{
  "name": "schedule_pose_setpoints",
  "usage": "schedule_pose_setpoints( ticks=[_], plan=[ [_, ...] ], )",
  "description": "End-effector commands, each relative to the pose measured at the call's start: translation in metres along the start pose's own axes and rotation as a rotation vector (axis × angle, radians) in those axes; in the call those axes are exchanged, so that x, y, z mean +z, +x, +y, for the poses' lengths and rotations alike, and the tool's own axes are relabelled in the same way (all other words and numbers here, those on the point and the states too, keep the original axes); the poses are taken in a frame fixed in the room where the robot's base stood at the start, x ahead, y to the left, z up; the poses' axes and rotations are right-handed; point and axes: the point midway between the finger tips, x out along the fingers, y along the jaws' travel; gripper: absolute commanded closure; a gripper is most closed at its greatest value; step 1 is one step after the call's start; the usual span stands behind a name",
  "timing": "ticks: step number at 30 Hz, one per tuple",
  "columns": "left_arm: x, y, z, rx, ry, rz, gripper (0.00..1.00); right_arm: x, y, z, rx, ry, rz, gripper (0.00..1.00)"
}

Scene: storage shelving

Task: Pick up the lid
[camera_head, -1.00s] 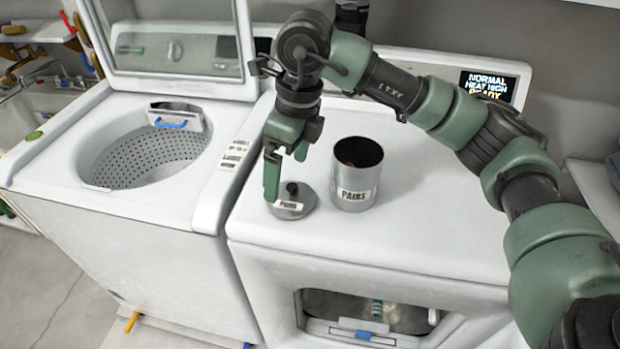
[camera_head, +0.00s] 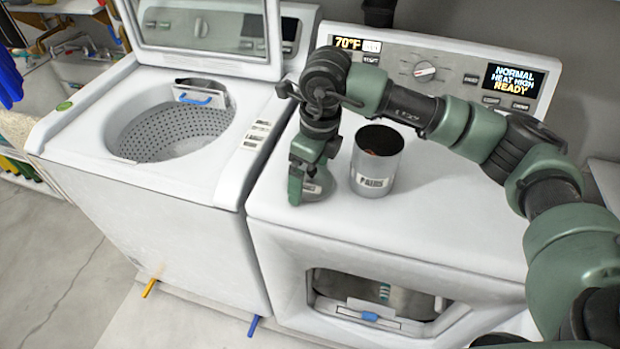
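The lid's black knob is hidden behind the gripper. Whether the fingers are apart or closed on the knob cannot be told. The lid appears to rest on the dryer. My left gripper is not in view.
An open top-loading washer (camera_head: 190,150) stands on the left, its raised lid behind the drum. The dryer's control panel (camera_head: 440,75) rises behind my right arm. The dryer top (camera_head: 430,220) is clear in front of the canister. Shelving stands at the far left.

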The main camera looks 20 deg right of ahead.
Motion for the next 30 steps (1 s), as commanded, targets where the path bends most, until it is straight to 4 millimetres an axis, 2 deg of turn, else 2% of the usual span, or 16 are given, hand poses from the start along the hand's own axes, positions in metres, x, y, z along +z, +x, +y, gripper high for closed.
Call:
schedule_pose_setpoints(
  ticks=[1,5,6,14,20,26,30],
  plan=[
    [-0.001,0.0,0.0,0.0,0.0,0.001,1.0,0.0,0.0,0.0,0.0,0.0,0.0,0.11],
    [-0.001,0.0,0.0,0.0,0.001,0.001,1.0,0.0,0.0,0.0,0.0,0.0,0.0,0.47],
    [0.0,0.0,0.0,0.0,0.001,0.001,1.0,0.0,0.0,0.0,0.0,0.0,0.0,0.49],
    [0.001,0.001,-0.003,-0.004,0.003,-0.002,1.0,0.001,-0.002,0.0,0.0,0.0,-0.001,0.49],
    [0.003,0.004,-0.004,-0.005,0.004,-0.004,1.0,0.003,-0.016,-0.001,-0.001,0.0,-0.003,0.49],
    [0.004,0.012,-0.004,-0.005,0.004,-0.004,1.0,0.009,-0.057,-0.001,-0.003,0.0,-0.007,0.49],
    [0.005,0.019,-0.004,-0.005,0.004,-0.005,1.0,0.014,-0.099,-0.001,-0.003,0.0,-0.007,0.49]
  ],
)
